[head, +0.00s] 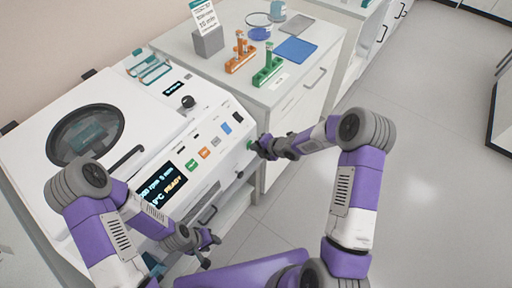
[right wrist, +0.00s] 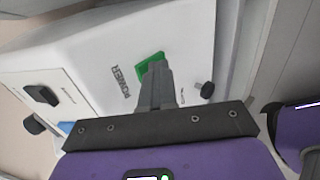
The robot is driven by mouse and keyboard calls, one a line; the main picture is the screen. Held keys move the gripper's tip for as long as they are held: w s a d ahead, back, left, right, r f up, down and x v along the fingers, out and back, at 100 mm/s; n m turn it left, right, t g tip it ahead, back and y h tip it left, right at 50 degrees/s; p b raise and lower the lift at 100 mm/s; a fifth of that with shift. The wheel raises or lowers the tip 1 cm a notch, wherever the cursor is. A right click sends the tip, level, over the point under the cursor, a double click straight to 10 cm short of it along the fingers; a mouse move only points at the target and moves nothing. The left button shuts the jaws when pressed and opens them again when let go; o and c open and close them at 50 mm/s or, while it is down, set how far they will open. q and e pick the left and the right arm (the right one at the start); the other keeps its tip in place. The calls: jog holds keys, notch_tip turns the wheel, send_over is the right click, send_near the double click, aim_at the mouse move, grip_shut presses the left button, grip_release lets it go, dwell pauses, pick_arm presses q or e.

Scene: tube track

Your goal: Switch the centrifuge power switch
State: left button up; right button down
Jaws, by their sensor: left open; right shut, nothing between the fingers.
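The white centrifuge (head: 150,160) stands at the left in the head view, with a round lid window and a lit display reading READY. Its green power switch (right wrist: 150,66) shows in the right wrist view beside the printed word POWER. My right gripper (right wrist: 157,72) is shut and empty, its fingertips at the green switch and covering part of it. I cannot tell whether they touch it. In the head view my right gripper (head: 257,148) is at the right end of the front panel. My left gripper (head: 208,240) is open and empty, low in front of the centrifuge.
A white cabinet (head: 302,92) beside the centrifuge carries an orange tube rack (head: 240,62), a green tube rack (head: 267,76), a blue mat (head: 296,49) and a sign on a grey block (head: 208,42). A black knob (right wrist: 207,90) is close right of the switch. Floor is clear at right.

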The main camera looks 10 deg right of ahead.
jog(key=shift+r, duration=0.15)
pick_arm(q)
jog(key=r+p, duration=0.3)
jog(key=shift+s+d+r+p, duration=0.2)
jog(key=shift+s+r+p, duration=0.1)
jog(key=shift+s, duration=0.1)
pick_arm(e)
jog(key=s+f+v, duration=0.1)
jog(key=v, duration=1.2)
jog(key=shift+d, duration=0.45)
jog(key=shift+f, duration=0.15)
